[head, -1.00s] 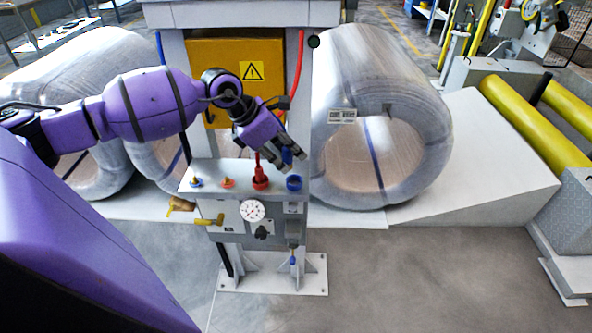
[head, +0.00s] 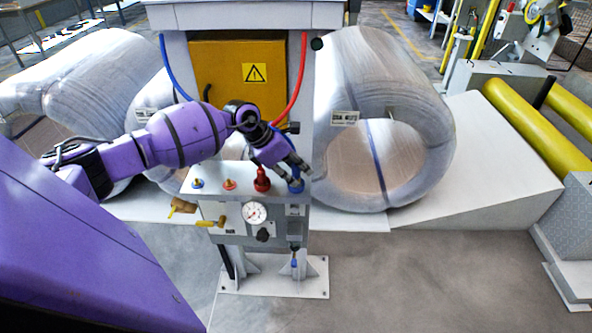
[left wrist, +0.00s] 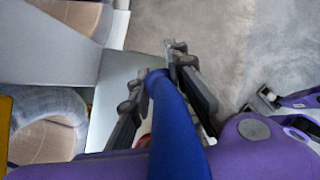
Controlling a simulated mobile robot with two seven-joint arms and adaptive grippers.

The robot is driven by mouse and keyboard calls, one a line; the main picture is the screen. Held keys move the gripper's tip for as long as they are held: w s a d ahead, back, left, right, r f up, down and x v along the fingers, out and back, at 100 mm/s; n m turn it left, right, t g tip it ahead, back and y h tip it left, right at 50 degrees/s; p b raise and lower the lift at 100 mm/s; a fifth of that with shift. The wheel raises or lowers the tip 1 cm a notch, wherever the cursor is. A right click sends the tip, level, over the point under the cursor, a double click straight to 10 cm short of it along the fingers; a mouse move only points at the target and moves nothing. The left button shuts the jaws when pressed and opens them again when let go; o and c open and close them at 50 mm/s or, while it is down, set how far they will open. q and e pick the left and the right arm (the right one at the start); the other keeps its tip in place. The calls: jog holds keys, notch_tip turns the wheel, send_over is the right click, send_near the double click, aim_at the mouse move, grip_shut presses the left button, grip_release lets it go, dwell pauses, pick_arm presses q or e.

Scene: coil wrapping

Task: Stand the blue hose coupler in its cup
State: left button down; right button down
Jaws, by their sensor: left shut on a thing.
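The blue cup (head: 296,188) is at the right end of the grey console top in the head view. My left gripper (head: 297,173) is right above it, pointing down and shut on the blue coupler. In the left wrist view the blue coupler (left wrist: 178,125) runs between the two fingers of my left gripper (left wrist: 160,85). The fingers hide most of the coupler in the head view. I cannot tell whether its lower end is inside the cup. What looks like my right gripper (left wrist: 262,100) shows at the right edge of the left wrist view; its opening is unclear.
A red coupler (head: 262,180) stands just left of the blue cup. Small blue (head: 197,184) and orange (head: 229,184) fittings are further left on the console top (head: 212,181). A blue hose (head: 172,75) and a red hose (head: 300,85) hang beside the yellow cabinet (head: 225,60). Wrapped coils stand behind.

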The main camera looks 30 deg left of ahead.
pick_arm(q)
jog(key=shift+f, duration=0.35)
jog(key=shift+s+f+b, duration=0.25)
jog(key=shift+f+b, duration=0.05)
jog(key=shift+f, duration=0.05)
jog(key=c, duration=1.8)
grip_release()
jog(key=shift+f, duration=0.1)
jog(key=shift+o, duration=0.9)
jog(key=shift+f, duration=0.2)
jog(key=shift+w+r, duration=0.1)
jog(key=shift+r, duration=0.1)
jog(key=shift+r, duration=0.1)
